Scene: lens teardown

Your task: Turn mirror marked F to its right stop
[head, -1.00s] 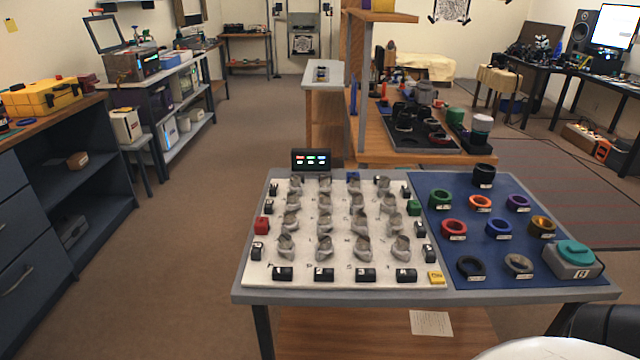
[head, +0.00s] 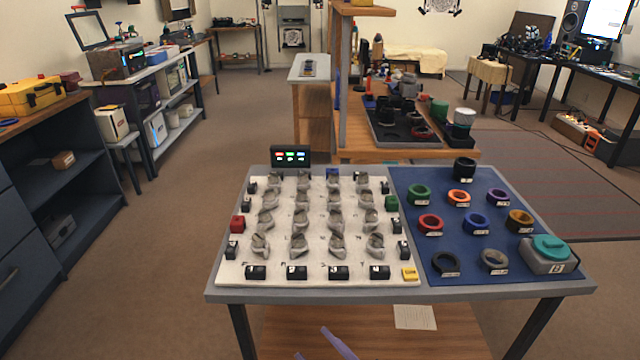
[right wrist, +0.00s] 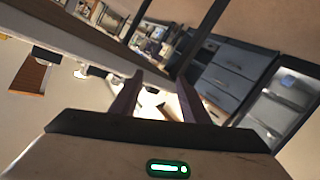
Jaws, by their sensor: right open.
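Several small grey mirrors (head: 300,222) on twisted mounts stand in rows on a white board (head: 320,270) on the table's left part. Letters beside them are too small to read, so I cannot tell which mirror is marked F or how it is turned. My right gripper (head: 322,344) shows at the bottom edge of the head view, in front of the table and well apart from the mirrors. In the right wrist view my right gripper (right wrist: 158,98) is open, with nothing between its fingers. My left gripper is not in view.
A blue mat (head: 455,268) at right holds several coloured rings and a teal-topped grey device (head: 549,254).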

